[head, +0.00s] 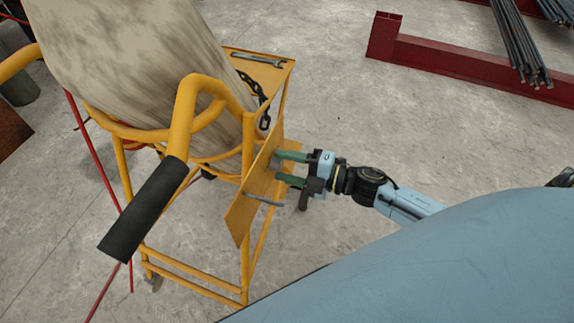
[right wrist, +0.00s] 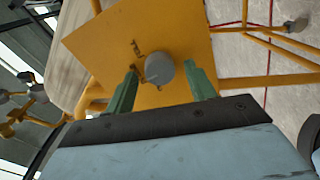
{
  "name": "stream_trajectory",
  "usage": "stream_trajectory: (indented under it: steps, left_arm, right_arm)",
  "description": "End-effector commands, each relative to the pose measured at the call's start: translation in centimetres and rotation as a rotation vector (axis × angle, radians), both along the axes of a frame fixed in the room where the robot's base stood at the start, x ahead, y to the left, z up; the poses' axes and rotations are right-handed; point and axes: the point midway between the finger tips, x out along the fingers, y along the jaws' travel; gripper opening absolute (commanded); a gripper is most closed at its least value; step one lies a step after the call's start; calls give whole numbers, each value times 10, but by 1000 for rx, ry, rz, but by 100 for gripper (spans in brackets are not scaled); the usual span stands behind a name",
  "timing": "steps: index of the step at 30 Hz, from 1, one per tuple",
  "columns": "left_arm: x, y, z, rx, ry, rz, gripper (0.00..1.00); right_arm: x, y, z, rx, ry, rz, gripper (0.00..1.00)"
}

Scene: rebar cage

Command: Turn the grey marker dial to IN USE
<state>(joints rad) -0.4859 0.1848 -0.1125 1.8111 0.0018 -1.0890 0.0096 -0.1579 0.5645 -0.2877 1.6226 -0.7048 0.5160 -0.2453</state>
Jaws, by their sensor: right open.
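The grey marker dial (right wrist: 160,68) is a round knob on a yellow plate (right wrist: 105,50) in the right wrist view. Small dark marks show on the plate beside the dial; I cannot read any lettering. In the head view the yellow plate (head: 243,212) is seen nearly edge-on at the side of a yellow trolley. My right gripper (head: 282,168) is open, its two green fingers pointing at the plate. In the right wrist view the fingers of the right gripper (right wrist: 160,88) stand on either side of the dial, apart from it. My left gripper is not in view.
The yellow trolley (head: 193,266) carries a large pale cylinder (head: 140,60) and has a black handle grip (head: 145,210). A wrench (head: 258,59) and a dark chain (head: 262,112) are on its side shelf. A red beam (head: 470,65) and rebar (head: 515,45) lie at the back right.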

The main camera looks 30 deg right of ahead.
Motion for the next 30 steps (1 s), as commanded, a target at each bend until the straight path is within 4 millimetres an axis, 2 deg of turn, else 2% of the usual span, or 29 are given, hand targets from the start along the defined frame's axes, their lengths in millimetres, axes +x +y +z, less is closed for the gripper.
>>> stream_trajectory:
  steps: [7,10,21,30]
  left_arm:
    - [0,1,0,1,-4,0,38]
    - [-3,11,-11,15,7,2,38]
    - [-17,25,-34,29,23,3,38]
    - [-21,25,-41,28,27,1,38]
  right_arm:
    - [-14,-14,0,-2,4,-1,55]
    - [-30,-28,1,-2,5,-1,55]
    - [-85,-80,6,-1,3,0,55]
    - [-97,-92,7,0,0,0,55]
